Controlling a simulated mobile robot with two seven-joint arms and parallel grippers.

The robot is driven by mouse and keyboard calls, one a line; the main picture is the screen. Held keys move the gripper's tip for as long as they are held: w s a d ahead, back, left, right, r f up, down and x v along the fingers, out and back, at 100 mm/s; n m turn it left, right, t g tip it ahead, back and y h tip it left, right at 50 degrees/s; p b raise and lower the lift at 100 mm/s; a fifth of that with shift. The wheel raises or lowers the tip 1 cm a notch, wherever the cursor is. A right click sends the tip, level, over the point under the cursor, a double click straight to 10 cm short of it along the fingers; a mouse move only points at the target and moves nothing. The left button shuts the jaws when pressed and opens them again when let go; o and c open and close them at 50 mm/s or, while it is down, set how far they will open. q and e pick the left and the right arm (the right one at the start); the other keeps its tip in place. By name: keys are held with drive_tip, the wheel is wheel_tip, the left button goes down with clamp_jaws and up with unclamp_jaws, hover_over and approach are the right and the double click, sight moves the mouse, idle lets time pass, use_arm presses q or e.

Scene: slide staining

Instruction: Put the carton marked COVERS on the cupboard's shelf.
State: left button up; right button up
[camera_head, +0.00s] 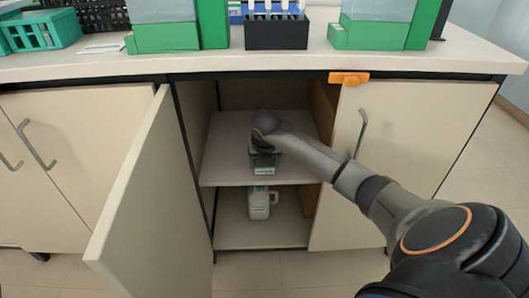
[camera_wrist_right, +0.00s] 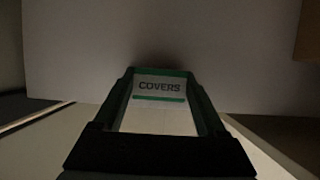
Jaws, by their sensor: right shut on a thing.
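The carton marked COVERS (camera_head: 264,168) is white and green. In the head view it is inside the open cupboard, over the upper shelf (camera_head: 225,160) near its front half. In the right wrist view its label (camera_wrist_right: 160,87) reads COVERS and faces the camera. My right gripper (camera_head: 261,147) is shut on the carton, reaching in from the right, and its dark fingers flank the carton in the wrist view. I cannot tell whether the carton's base touches the shelf. My left gripper is not in view.
A white jug with a green label (camera_head: 260,203) stands on the cupboard's lower floor. The cupboard's left door (camera_head: 135,200) stands open toward me. An orange piece (camera_head: 348,78) is at the counter's edge, above the right door (camera_head: 415,135). A black rack (camera_head: 276,33) and green-framed containers stand on the counter.

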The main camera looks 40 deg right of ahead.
drive_tip(key=o, duration=1.3)
drive_tip(key=shift+c, duration=0.2)
drive_tip(key=p+v, duration=0.5)
drive_tip(key=v, duration=0.7)
drive_tip(key=shift+w, duration=0.1)
